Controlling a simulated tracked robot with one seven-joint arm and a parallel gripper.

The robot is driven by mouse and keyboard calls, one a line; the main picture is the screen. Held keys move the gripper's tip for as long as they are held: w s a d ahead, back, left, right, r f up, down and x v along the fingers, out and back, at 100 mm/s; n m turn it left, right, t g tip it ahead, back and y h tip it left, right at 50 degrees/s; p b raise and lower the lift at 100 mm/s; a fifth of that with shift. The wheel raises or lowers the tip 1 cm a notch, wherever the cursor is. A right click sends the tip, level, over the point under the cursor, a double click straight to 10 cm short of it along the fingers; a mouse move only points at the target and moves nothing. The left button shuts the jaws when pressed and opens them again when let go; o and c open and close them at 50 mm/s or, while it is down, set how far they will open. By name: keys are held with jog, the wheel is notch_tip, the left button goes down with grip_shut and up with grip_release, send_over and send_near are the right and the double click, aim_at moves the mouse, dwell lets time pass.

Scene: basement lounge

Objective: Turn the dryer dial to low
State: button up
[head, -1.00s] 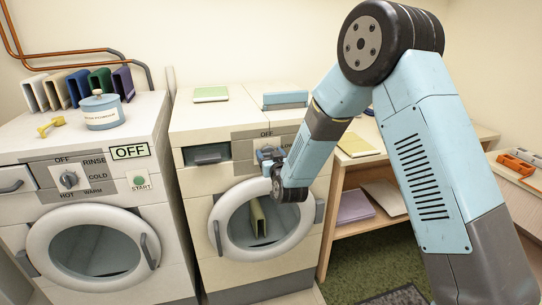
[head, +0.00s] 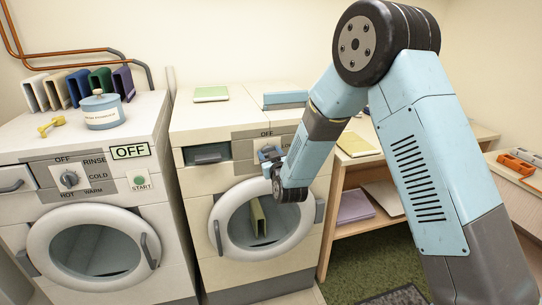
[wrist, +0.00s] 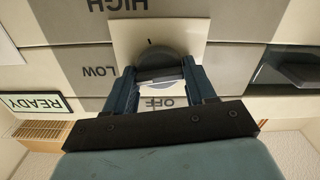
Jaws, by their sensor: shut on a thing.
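The dryer (head: 192,178) is the cream front-loading machine in the middle of the head view, with a round door. Its grey dial (wrist: 158,66) sits on a pale square plate in the wrist view, which shows the panel upside down. OFF (wrist: 160,102) lies below the dial, LOW (wrist: 98,72) to its left and HIGH (wrist: 117,5) at upper left. My gripper (wrist: 161,76) has one blue finger on each side of the dial and is shut on it. I cannot tell the dial's exact pointing.
The round dryer door (head: 232,242) is just below my wrist. A washer (head: 180,275) with its own knob (head: 68,179) stands at left. A wooden shelf (head: 327,215) stands right of the dryer. A READY label (wrist: 36,103) is on the panel.

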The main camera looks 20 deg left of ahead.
jog(key=shift+w+d, duration=0.1)
jog(key=o, duration=1)
jog(key=v, duration=1.3)
jog(key=shift+s+d, duration=0.15)
jog(key=shift+s, duration=0.25)
